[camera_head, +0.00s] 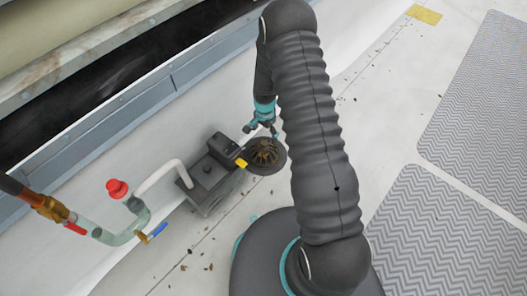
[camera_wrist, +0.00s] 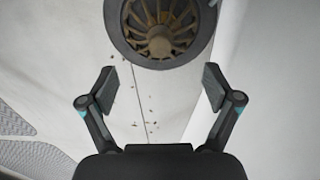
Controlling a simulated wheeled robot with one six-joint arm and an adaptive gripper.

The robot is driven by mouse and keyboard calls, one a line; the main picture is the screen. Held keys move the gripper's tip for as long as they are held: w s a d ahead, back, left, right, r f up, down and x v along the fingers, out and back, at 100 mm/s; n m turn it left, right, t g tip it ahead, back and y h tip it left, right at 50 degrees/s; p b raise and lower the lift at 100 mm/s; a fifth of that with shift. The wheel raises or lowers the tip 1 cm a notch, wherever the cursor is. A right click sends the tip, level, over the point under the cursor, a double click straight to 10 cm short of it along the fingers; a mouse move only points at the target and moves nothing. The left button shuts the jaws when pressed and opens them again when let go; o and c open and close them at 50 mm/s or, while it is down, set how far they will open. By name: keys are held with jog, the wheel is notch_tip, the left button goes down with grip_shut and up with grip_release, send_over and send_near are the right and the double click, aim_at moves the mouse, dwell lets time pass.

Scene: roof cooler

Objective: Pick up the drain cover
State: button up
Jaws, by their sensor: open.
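The drain cover (camera_head: 265,154) is a round, dark-rimmed disc with a brownish ribbed dome, lying on the pale floor beside the pump box. In the wrist view the drain cover (camera_wrist: 160,30) is at the top centre, its upper edge cut off by the frame. My gripper (camera_wrist: 160,82) is open and empty, its two fingers spread below the cover in that picture and apart from it. In the head view my gripper (camera_head: 268,130) is just above the cover, partly hidden by my arm.
A dark pump box (camera_head: 208,172) stands left of the cover, with a white hose, a red-capped valve (camera_head: 117,189) and pipes farther left. A grey metal ledge (camera_head: 125,103) runs along the back. Patterned mats (camera_head: 445,235) lie at right. Leaf debris dots the floor.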

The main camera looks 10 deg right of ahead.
aim_at(264, 143)
jog(key=shift+s+a+f+b, duration=0.1)
jog(key=shift+f+b, duration=0.05)
jog(key=shift+f, duration=1.8)
jog(key=shift+s+a+f+b, duration=0.1)
jog(key=shift+f+b, duration=0.05)
jog(key=shift+f, duration=1.75)
jog(key=c, duration=1.6)
